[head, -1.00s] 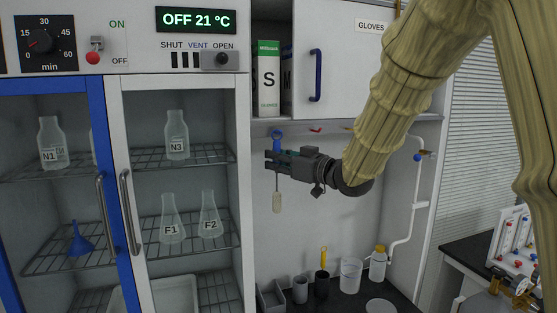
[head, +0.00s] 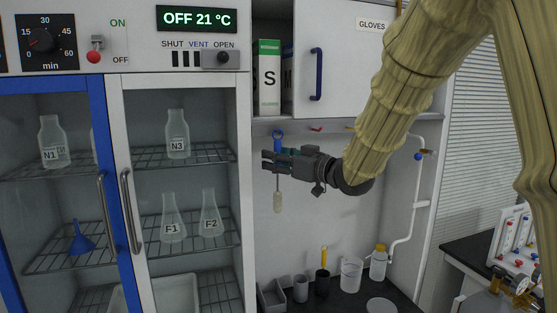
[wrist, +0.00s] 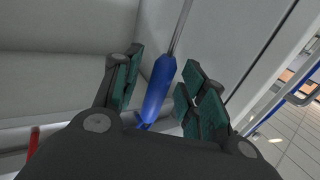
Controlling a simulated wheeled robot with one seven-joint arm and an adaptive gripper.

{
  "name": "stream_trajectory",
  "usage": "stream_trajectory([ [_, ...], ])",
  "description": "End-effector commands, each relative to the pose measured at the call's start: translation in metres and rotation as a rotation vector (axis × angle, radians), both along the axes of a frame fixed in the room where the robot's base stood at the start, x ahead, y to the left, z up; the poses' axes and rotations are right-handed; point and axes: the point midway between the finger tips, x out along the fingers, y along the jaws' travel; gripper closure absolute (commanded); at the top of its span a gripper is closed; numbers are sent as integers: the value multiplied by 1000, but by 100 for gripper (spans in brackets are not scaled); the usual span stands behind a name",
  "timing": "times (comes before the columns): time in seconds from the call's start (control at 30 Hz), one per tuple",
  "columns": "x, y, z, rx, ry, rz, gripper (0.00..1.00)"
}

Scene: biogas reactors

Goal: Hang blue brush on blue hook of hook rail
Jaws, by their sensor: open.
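The blue brush (head: 277,202) is upright in the head view, with pale bristles at the bottom, a thin shaft and a blue upper end (head: 278,136) at the hook rail under the cabinet. My gripper (head: 268,161) is level across its handle. In the wrist view the blue handle (wrist: 158,90) lies between my open fingers (wrist: 160,88), with gaps on both sides. The brush stays up with the fingers apart. The blue hook cannot be told apart from the brush's blue end.
A red hook (head: 316,129) is to the right on the rail. Below, a dark worktop holds a grey cup (head: 300,289), a dark cup with a yellow-handled item, a beaker (head: 350,275) and a yellow-capped bottle (head: 378,264). The glass-fronted cabinet (head: 245,200) is close on the left.

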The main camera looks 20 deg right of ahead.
Motion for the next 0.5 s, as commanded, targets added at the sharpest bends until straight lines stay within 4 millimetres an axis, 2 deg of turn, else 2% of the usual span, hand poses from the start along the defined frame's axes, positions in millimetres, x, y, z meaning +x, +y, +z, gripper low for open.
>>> stream_trajectory([
  [0.23,-14,-9,1,1,0,-1,58],
  [0.5,-55,-35,1,3,-1,-1,58],
])
